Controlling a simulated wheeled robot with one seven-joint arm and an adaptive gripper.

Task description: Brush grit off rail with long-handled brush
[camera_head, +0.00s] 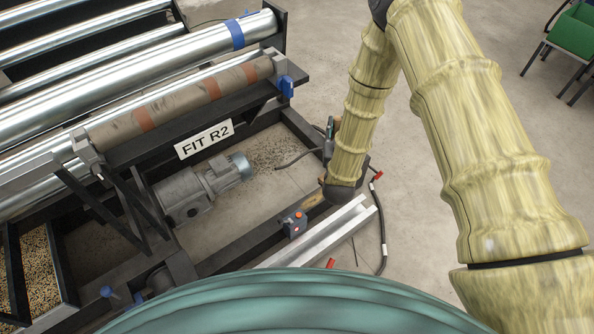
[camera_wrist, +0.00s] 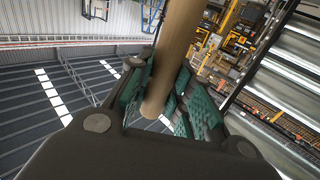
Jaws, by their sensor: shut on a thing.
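In the wrist view my gripper (camera_wrist: 160,98), with green finger pads, is shut around a round tan wooden handle (camera_wrist: 175,45), which I take to be the brush's. The handle runs from the top of the picture down between the fingers. No bristles show. In the head view my gripper (camera_head: 331,132) is mostly hidden behind my sleeved forearm. A pale metal rail (camera_head: 326,236) lies slanting at lower centre, just below my wrist. I cannot tell whether the brush touches it, and grit on it is too small to make out.
A frame with steel rollers and a "FIT R2" sign (camera_head: 204,139) fills the left. A motor (camera_head: 203,188) sits inside it, with loose grit (camera_head: 272,152) beyond. A small box with a red button (camera_head: 294,224) stands beside the rail. A black cable (camera_head: 382,232) lies on the floor.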

